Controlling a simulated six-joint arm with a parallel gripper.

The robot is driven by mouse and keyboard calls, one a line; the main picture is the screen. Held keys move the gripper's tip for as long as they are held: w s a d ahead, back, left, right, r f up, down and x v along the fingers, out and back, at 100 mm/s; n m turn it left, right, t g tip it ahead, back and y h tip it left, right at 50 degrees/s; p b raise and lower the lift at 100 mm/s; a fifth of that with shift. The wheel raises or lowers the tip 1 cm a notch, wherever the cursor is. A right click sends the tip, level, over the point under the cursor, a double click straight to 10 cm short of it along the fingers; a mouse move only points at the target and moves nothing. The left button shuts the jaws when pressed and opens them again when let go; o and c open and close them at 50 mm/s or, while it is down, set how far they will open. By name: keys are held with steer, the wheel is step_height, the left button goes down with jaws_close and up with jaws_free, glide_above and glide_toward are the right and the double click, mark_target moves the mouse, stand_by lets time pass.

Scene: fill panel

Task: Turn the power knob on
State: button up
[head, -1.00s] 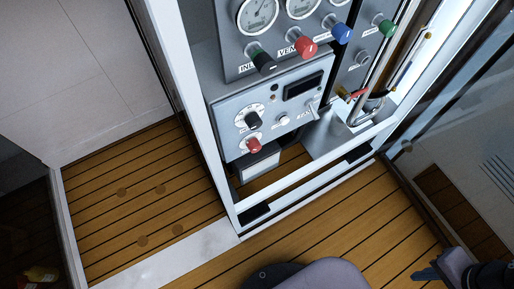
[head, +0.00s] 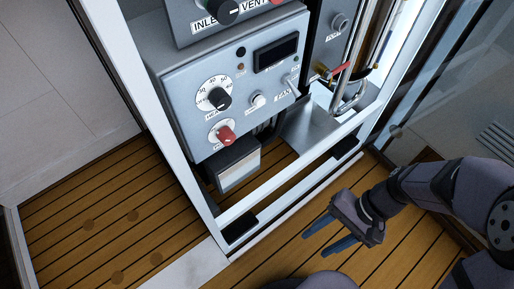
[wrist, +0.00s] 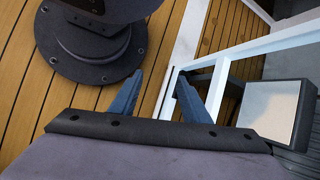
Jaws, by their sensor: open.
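The grey control panel (head: 176,80) sits low in the white-framed cabinet in the head view. A red knob (head: 225,135) is at its lower left, with a white label that is too small to read. Above it is a black knob (head: 220,98) on a white numbered dial. Which one is the power knob I cannot read. My gripper (head: 314,244) is open and empty, outside the cabinet, below and to the right of the panel, over the wooden floor. Its two blue fingers also show in the wrist view (wrist: 160,74); no knob shows there.
The white cabinet frame (head: 285,184) crosses between my gripper and the panel. A dark box with a pale face (head: 238,168) stands under the panel and shows in the wrist view (wrist: 271,108). Pipes with a red-handled valve (head: 340,69) are to the right.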

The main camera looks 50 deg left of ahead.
steer(key=s+a+r+g+y, duration=0.15)
steer(key=a+r+y, duration=0.3)
steer(key=a, duration=0.45)
steer(key=n+g+y, duration=0.5)
steer(key=n+y, duration=0.1)
steer(key=y, duration=0.1)
glide_toward(234, 138)
steer(key=a, duration=0.1)
steer(key=shift+s+r+h, duration=0.15)
steer(key=shift+s+h, duration=0.1)
steer(key=shift+s, duration=0.05)
steer(key=shift+b+x, duration=0.45)
steer(key=shift+x, duration=3.25)
steer(key=c, duration=1)
